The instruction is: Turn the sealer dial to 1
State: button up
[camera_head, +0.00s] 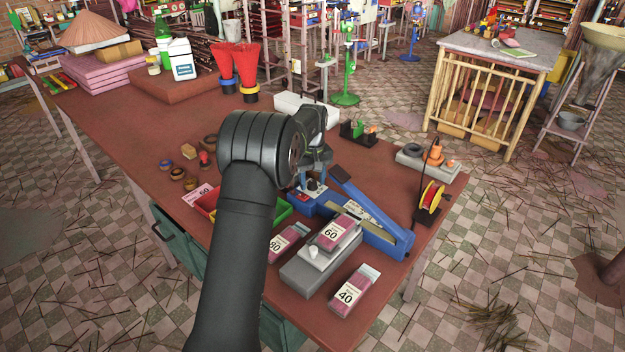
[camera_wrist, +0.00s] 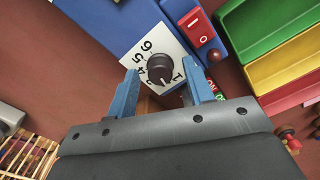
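The blue sealer (camera_head: 385,236) lies on the brown table, its long arm toward the front right. Its dial (camera_wrist: 160,68) is a black round knob on a white number plate (camera_wrist: 138,50) in the wrist view. The 6, 5 and 1 are readable there; other marks are partly hidden. A pale pointer mark shows on the knob's lower side, near the 1, but its exact setting is unclear. My gripper (camera_wrist: 161,76) is open, its blue fingers on either side of the knob, with gaps visible. In the head view my gripper (camera_head: 314,172) is over the sealer's back end.
A red switch (camera_wrist: 198,26) sits beside the plate. A red, yellow and green tray (camera_wrist: 270,45) lies close by. A yellow spool (camera_head: 430,197) stands right.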

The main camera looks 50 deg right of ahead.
notch_tip(320, 180, up, 17)
jog(key=shift+r, duration=0.2)
dwell(0.5)
jog(key=m, duration=0.6)
send_near(313, 182)
notch_tip(313, 182, down, 8)
jog(key=shift+w+f, duration=0.15)
jog(key=shift+f, duration=0.1)
dwell(0.4)
jog(key=c, duration=1)
